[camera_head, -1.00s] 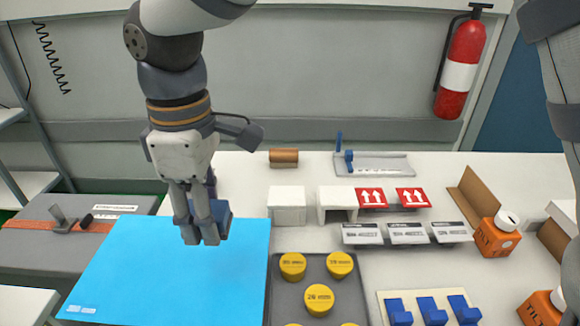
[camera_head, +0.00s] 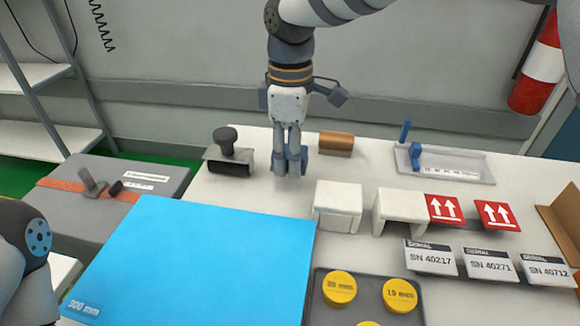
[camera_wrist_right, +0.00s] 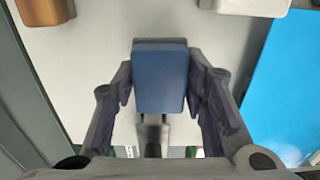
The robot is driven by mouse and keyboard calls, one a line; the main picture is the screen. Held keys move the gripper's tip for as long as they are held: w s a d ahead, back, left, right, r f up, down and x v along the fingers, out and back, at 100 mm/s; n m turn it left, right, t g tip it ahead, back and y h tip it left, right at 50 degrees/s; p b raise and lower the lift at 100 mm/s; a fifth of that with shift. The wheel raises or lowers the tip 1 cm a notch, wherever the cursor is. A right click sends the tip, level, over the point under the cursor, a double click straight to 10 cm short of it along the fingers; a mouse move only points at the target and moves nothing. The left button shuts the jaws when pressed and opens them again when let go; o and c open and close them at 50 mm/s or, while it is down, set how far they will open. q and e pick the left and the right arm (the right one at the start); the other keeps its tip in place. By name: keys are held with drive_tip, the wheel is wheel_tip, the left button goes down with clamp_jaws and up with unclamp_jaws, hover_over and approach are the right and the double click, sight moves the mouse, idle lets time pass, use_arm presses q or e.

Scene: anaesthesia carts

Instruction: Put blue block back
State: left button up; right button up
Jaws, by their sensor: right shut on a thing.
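The blue block (camera_head: 303,159) is between the fingers of my right gripper (camera_head: 291,172), near the back of the white table. In the right wrist view the block (camera_wrist_right: 160,77) shows its broad face, with a finger on each side. The right gripper is shut on it and points down. The fingers hide part of the block in the head view. I cannot tell whether it touches the table. My left gripper is out of view.
A stamp-like tool (camera_head: 229,152) stands left of the gripper and a brown block (camera_head: 336,143) right. White blocks (camera_head: 338,206) (camera_head: 400,208) are in front right. A blue mat (camera_head: 200,255) lies in front. A grey tray with a blue lever (camera_head: 445,164) is back right.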

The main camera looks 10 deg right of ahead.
drive_tip(key=shift+w+d+f, duration=0.1)
drive_tip(key=shift+w+f, duration=0.15)
drive_tip(key=shift+f, duration=0.7)
drive_tip(key=shift+w+d+f, duration=0.1)
drive_tip(key=shift+w+f, duration=0.1)
drive_tip(key=shift+f, duration=0.75)
drive_tip(key=shift+f, duration=0.15)
drive_tip(key=o, duration=1.1)
wheel_tip(320, 180, up, 12)
drive_tip(key=shift+r, duration=0.15)
